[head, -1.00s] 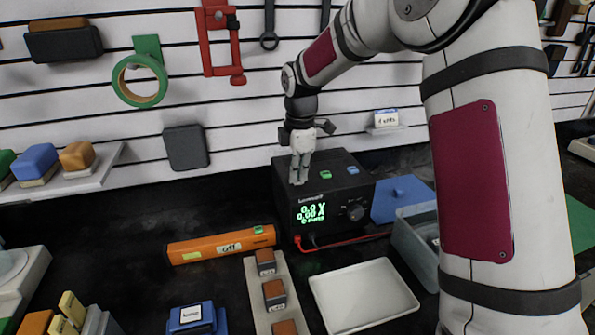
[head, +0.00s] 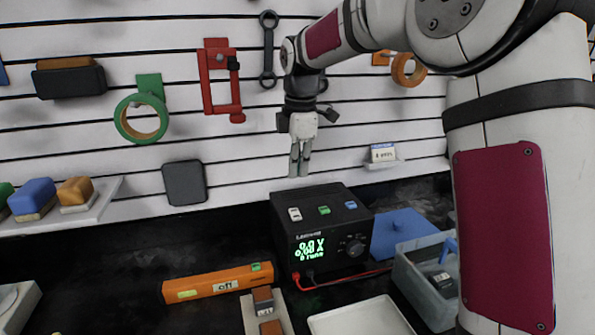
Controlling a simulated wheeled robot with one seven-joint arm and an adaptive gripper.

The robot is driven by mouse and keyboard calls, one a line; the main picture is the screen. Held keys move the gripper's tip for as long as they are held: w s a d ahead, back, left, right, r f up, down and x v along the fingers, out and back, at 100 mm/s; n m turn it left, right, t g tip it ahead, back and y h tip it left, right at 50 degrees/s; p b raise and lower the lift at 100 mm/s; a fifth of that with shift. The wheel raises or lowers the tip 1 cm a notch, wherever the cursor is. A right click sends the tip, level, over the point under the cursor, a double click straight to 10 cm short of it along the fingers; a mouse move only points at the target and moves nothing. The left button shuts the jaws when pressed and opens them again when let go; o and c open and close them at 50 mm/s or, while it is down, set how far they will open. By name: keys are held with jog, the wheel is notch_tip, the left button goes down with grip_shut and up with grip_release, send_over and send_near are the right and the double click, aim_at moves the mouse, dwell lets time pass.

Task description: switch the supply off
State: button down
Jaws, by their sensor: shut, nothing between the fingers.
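The supply (head: 283,240) is a black box on the dark bench, with a lit green display (head: 311,249) that seems to read 0.0 and 0.00, and a dark knob (head: 355,247) on its front. On its top are a white switch (head: 294,214), a green one (head: 324,210) and a blue one (head: 351,205). My gripper (head: 299,174) is shut and empty, pointing down above the supply's top near the white switch, with a clear gap below the fingertips.
Red and black leads (head: 345,278) run from the supply's front to the right. An orange bar (head: 207,287) lies in front at left. A blue-grey bin (head: 425,290) and blue block (head: 402,232) stand at right. A pale tray (head: 360,320) lies in front.

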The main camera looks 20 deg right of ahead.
aim_at(296, 211)
jog(key=shift+w+d+r+p, duration=0.1)
jog(key=shift+w+r+p, duration=0.2)
jog(key=shift+r, duration=0.4)
jog(key=shift+w+d+r+p, duration=0.1)
jog(key=shift+w+r+p, duration=0.15)
jog(key=shift+r, duration=0.4)
jog(key=shift+f, duration=0.1)
jog(key=f, duration=0.4)
jog(key=w+f+p, duration=0.1)
jog(key=f, duration=0.3)
jog(key=f+p, duration=0.1)
jog(key=f, duration=0.3)
jog(key=shift+w+f, duration=0.2)
jog(key=shift+f, duration=0.2)
jog(key=shift+w+f+p, duration=0.1)
jog(key=shift+f+p, duration=0.2)
jog(key=shift+f, duration=0.2)
